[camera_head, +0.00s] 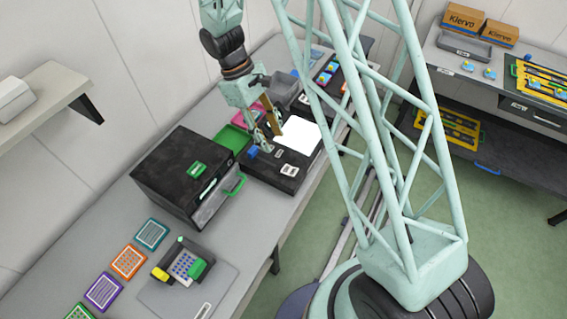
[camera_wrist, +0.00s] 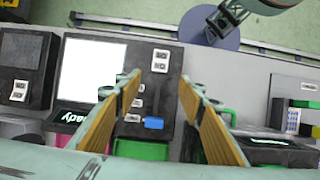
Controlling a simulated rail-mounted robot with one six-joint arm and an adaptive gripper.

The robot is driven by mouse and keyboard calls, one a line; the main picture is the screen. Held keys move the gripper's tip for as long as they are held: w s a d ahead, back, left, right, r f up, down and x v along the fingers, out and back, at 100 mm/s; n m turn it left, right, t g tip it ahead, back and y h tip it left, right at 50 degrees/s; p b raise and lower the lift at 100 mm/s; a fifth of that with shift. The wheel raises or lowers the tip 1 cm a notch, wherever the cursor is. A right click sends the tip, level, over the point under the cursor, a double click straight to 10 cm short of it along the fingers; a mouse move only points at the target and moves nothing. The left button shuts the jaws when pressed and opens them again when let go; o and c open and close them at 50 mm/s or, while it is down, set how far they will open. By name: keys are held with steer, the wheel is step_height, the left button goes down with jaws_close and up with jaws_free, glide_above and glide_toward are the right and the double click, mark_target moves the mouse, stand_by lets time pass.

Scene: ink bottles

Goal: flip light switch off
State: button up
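A black box with a bright white lit panel (camera_head: 297,134) stands on the bench in the head view. The lit panel also shows at the left in the wrist view (camera_wrist: 92,72). Beside the panel, the box's black face carries a blue switch-like part (camera_wrist: 153,123) and small white-marked controls (camera_wrist: 131,117). The blue part also shows in the head view (camera_head: 252,152). Which control is the light switch I cannot tell for certain. My gripper (camera_head: 271,139) is over the box, its fingers apart and nothing between them. In the wrist view my gripper (camera_wrist: 157,84) frames the controls; contact is unclear.
A black cabinet with a green handle (camera_head: 236,185) stands close to the left of the box. A green tray (camera_head: 233,138) lies behind. A keypad device (camera_head: 184,266) and several coloured racks are at the front left. Another bench with Kiervo boxes (camera_head: 463,18) is at the right.

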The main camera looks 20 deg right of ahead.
mark_target(286, 169)
steer(key=shift+x, duration=6.35)
steer(key=c, duration=0.8)
